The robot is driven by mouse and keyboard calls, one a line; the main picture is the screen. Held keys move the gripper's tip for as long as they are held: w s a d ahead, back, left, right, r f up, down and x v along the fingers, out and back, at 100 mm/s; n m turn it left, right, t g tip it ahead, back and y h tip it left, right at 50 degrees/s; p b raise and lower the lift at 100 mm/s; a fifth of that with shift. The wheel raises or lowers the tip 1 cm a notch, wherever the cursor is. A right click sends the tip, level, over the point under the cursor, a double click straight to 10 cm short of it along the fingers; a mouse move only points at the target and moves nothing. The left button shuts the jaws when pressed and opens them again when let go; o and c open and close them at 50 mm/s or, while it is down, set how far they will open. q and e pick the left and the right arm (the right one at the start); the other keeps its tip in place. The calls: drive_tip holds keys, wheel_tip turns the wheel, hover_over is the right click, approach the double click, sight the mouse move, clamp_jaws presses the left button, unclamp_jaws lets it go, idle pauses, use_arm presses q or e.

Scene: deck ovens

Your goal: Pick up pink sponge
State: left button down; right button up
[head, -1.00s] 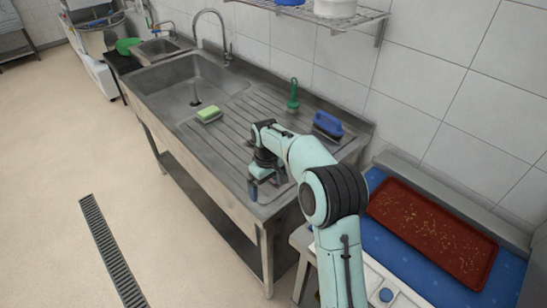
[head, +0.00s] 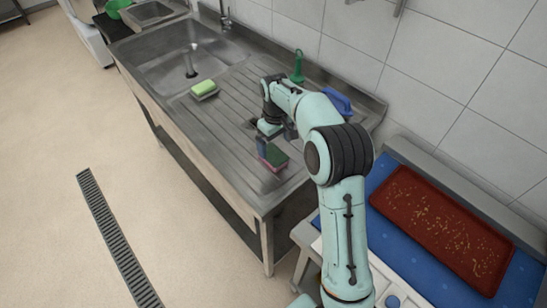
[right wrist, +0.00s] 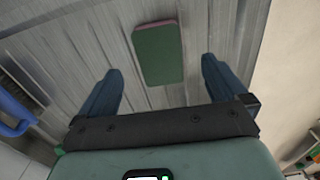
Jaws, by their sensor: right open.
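The pink sponge (head: 273,155) lies on the ribbed steel drainboard near its front right corner. It has a dark green top and a pinkish-red side. In the right wrist view the sponge (right wrist: 158,54) shows its green face and a pink edge, ahead of and between the fingers. My right gripper (head: 274,138) is open and empty, just behind and above the sponge in the head view. Its two blue fingers are spread wide in the right wrist view, with the sponge apart from both. My left gripper is not in view.
A light green sponge (head: 204,87) sits on the drainboard beside the sink basin (head: 165,62). A green brush (head: 298,68) and a blue-handled brush (head: 337,99) are by the wall. A red tray (head: 440,225) lies on the blue surface at right.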

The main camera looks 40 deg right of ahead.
sight(276, 156)
wheel_tip(276, 156, down, 2)
drive_tip(key=shift+w+d+f, duration=0.1)
drive_tip(key=shift+f, duration=0.05)
wheel_tip(276, 156, down, 5)
drive_tip(key=shift+r, duration=0.2)
drive_tip(key=c, duration=1.1)
